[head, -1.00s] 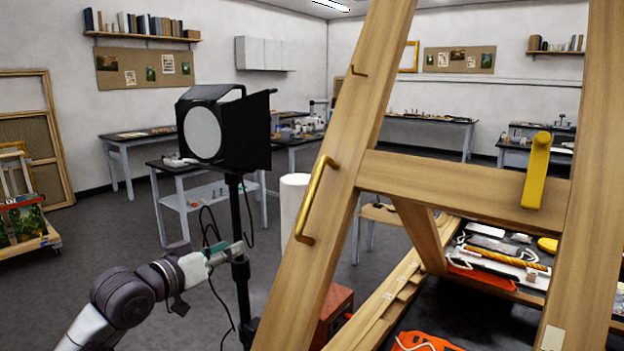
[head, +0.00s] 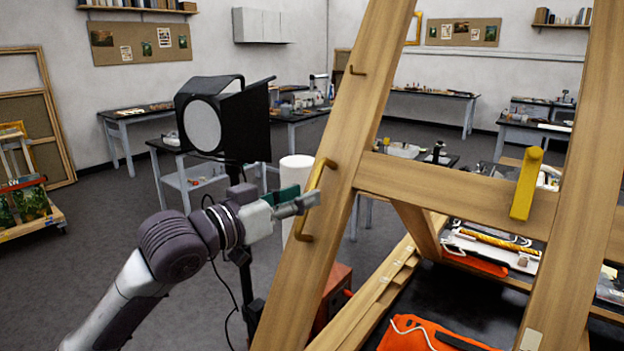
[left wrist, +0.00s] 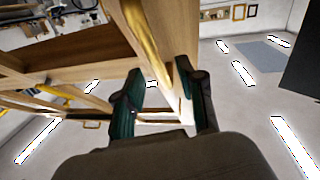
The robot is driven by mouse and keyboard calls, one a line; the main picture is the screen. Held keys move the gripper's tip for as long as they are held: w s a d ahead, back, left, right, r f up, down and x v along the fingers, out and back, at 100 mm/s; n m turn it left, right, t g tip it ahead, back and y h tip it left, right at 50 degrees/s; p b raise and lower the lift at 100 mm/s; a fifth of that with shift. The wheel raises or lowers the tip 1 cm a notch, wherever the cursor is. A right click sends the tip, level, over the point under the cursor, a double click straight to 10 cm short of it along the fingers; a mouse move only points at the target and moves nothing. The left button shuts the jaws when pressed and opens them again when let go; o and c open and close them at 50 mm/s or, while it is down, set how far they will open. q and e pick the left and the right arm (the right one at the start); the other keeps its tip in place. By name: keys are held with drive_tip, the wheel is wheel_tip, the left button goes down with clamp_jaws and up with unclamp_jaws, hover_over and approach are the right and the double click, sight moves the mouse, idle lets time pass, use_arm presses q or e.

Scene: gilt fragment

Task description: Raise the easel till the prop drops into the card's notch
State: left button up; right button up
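The wooden easel (head: 343,170) fills the right of the head view, its frame leaning. A brass handle (head: 312,212) is on its left leg; it also shows in the left wrist view (left wrist: 144,36). My left gripper (head: 297,202) is at the handle. In the left wrist view its green-padded fingers (left wrist: 160,98) are apart, with the handle's lower end between or just beyond them; contact is unclear. A yellow lever (head: 526,184) hangs at the crossbar. A small pale patch (head: 531,340) is on the right leg. I cannot identify prop, card or notch. My right gripper is out of view.
A black studio lamp (head: 222,120) on a stand is close behind my left arm. A white cylinder (head: 295,171) and a red box (head: 334,290) are behind the easel's left leg. Orange cloth (head: 425,338) lies on the dark surface below the frame.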

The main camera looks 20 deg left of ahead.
use_arm(q)
drive_tip(key=shift+p+x, duration=0.4)
drive_tip(key=shift+x, duration=1.3)
clamp_jaws()
